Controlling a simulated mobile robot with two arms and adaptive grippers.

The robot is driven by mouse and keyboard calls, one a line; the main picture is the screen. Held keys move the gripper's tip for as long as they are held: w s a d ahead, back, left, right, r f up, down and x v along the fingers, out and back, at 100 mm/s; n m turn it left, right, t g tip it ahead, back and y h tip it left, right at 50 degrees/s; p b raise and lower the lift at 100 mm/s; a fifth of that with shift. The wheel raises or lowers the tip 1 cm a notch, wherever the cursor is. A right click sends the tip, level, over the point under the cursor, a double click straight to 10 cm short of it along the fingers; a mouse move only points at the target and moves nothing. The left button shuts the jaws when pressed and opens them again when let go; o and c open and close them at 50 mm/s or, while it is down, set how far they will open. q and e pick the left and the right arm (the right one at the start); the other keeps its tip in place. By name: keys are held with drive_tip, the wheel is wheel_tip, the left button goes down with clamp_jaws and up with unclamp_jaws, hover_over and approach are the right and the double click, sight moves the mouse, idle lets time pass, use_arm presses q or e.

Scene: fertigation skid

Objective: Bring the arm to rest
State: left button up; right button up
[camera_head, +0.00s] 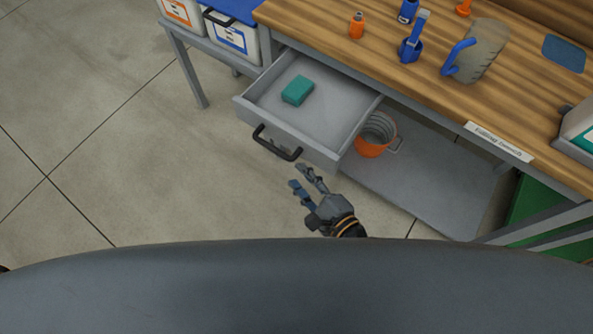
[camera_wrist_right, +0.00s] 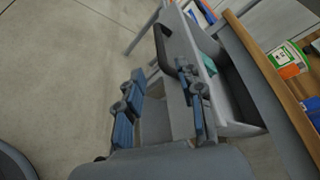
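My right gripper (camera_head: 303,181) is in the lower middle of the head view, in front of the open drawer. Its two fingers are apart with nothing between them, and it looks clear of the drawer's black handle (camera_head: 277,143). In the right wrist view the spread fingers (camera_wrist_right: 160,105) show with the handle (camera_wrist_right: 165,50) beyond them. The grey drawer (camera_head: 330,112) is pulled out under the wooden bench and holds a teal block (camera_head: 298,91). The block shows partly in the right wrist view (camera_wrist_right: 209,64). My left gripper is not in view.
The wooden bench (camera_head: 420,92) carries a jug (camera_head: 482,50), an orange bottle (camera_head: 356,25) and a blue scoop (camera_head: 411,48). White bins (camera_head: 232,38) stand at the upper left. The floor (camera_head: 130,130) at left is clear.

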idle(0.5)
drive_tip(key=s+d+f+n+g+h, duration=0.2)
drive_tip(key=d+f+n, duration=0.1)
drive_tip(key=f, duration=0.5)
drive_tip(key=s+d+f+n+g+h, duration=0.1)
drive_tip(key=s+d+f+n, duration=0.2)
drive_tip(key=f, duration=0.6)
drive_tip(key=s+d+f+n+g+h, duration=0.1)
drive_tip(key=d+f+n+g+h, duration=0.2)
drive_tip(key=f, duration=0.5)
drive_tip(key=s+d+f+n+g+h, duration=0.1)
drive_tip(key=s+d+f+n+g, duration=0.1)
drive_tip(key=s, duration=0.5)
drive_tip(key=s+d+f+n+g+h, duration=0.1)
drive_tip(key=s+d+f+n+g, duration=0.1)
drive_tip(key=s+d+f+n, duration=0.3)
drive_tip(key=s+d+f+n+g, duration=0.2)
drive_tip(key=s+d+f+n, duration=0.2)
drive_tip(key=s+f, duration=0.6)
drive_tip(key=shift+s+d+h, duration=0.2)
drive_tip(key=shift+d+h, duration=0.2)
drive_tip(key=shift+d, duration=0.45)
